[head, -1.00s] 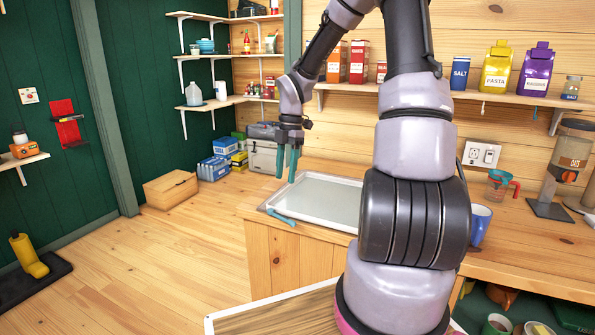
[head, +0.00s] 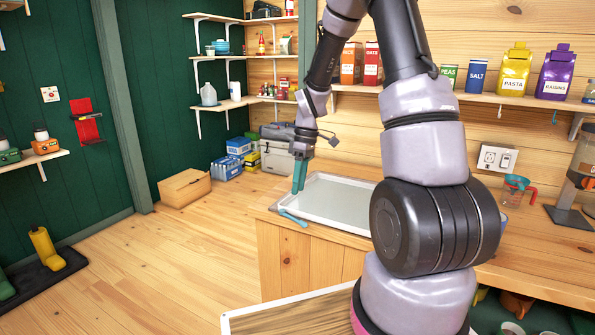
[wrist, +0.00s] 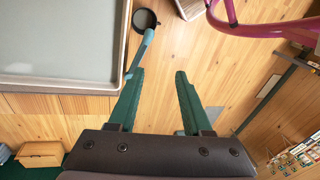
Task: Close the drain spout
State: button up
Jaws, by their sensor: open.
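The drain spout is a thin teal piece (head: 293,218) at the near left corner of a pale shallow tray (head: 376,188) on the wooden counter. In the wrist view the spout (wrist: 141,52) slants outward from the tray's edge, close to the tip of the left finger. My gripper (head: 299,178) has teal fingers pointing down, just above the tray's left corner. In the wrist view my gripper (wrist: 160,75) is open, with nothing between the fingers. I cannot tell whether the left finger touches the spout.
A round dark-rimmed container (wrist: 145,20) is below the spout's outer end in the wrist view. A pink bar (wrist: 262,28) crosses the upper right there. A wooden box (head: 184,187) stands on the floor at left.

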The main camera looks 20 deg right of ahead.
jog(key=f+m, duration=0.2)
jog(key=f, duration=0.1)
jog(key=f+m, duration=0.2)
jog(key=f, duration=0.2)
jog(key=f+m, duration=0.2)
jog(key=f, duration=0.2)
jog(key=shift+w+a+t, duration=0.15)
jog(key=shift+a+t, duration=0.15)
jog(key=shift+a, duration=0.05)
jog(key=shift+w+d+r+n, duration=0.1)
jog(key=shift+w+d+n, duration=0.15)
jog(key=shift+n, duration=0.25)
jog(key=shift+w+d+n, duration=0.1)
jog(key=shift+d+n, duration=0.15)
jog(key=shift+n, duration=0.25)
jog(key=a+m, duration=0.1)
jog(key=m, duration=0.1)
notch_tip(320, 180, up, 12)
jog(key=r+n, duration=0.1)
jog(key=n, duration=1.4)
send_over(296, 221)
jog(key=n, duration=0.2)
jog(key=r+n, duration=0.1)
jog(key=n, duration=0.3)
jog(key=shift+d+r, duration=0.25)
jog(key=shift+r, duration=0.1)
